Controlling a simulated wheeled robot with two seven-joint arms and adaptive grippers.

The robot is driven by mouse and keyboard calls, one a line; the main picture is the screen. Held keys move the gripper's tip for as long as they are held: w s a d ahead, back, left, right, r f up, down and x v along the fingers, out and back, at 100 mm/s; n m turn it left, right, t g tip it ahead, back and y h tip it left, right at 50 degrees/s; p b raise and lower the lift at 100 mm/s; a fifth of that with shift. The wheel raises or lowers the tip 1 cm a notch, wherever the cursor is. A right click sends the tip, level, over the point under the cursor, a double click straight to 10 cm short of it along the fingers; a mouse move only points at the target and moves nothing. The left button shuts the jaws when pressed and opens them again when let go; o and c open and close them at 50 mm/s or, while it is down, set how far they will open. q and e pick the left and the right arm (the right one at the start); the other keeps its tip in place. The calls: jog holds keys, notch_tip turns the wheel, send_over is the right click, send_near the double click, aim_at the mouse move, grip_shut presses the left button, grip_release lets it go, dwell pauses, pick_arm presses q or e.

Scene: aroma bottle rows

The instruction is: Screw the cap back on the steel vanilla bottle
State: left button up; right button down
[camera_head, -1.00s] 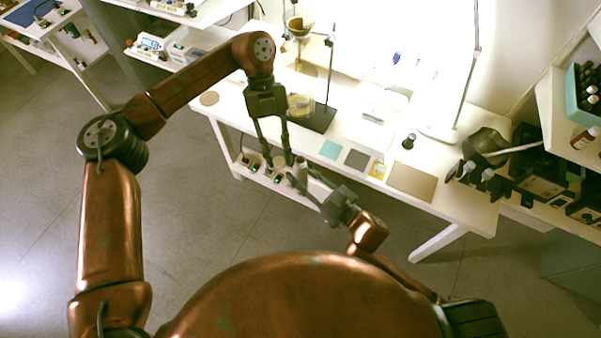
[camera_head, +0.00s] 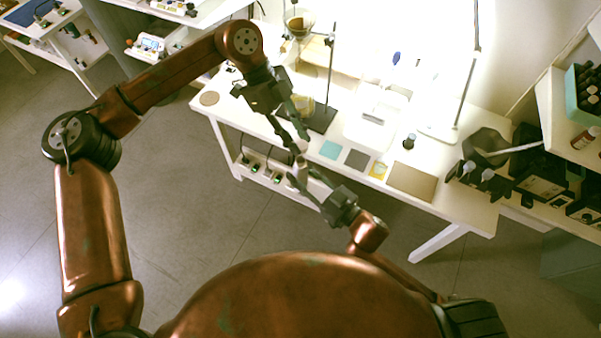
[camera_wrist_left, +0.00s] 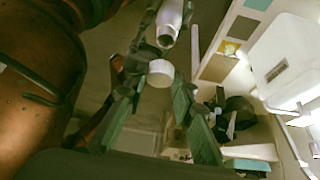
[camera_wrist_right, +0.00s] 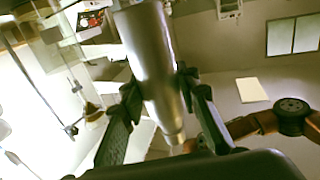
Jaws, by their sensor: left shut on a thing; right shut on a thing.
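My right gripper (camera_head: 304,184) is shut on the steel bottle (camera_wrist_right: 150,62), which fills the middle of the right wrist view with its narrow neck at the lower end. The bottle also shows small in the head view (camera_head: 299,171) and at the top of the left wrist view (camera_wrist_left: 171,20). My left gripper (camera_wrist_left: 160,84) is shut on a pale round cap (camera_wrist_left: 160,73). In the left wrist view the cap is just below the bottle's neck, seemingly apart from it. In the head view my left gripper (camera_head: 303,145) is above the bottle. The bottle's label cannot be read.
The white table (camera_head: 335,190) is behind the grippers. It bears a stand with a dark base (camera_head: 321,118), coloured squares, a brown mat (camera_head: 411,181) and a small dark bottle (camera_head: 409,141). Several small items sit on the shelf below. Floor is open at left.

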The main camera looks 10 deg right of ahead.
aim_at(304, 165)
pick_arm(q)
jog(key=shift+f, duration=2)
jog(key=shift+r, duration=0.1)
jog(key=shift+f, duration=0.85)
jog(key=shift+f, duration=0.6)
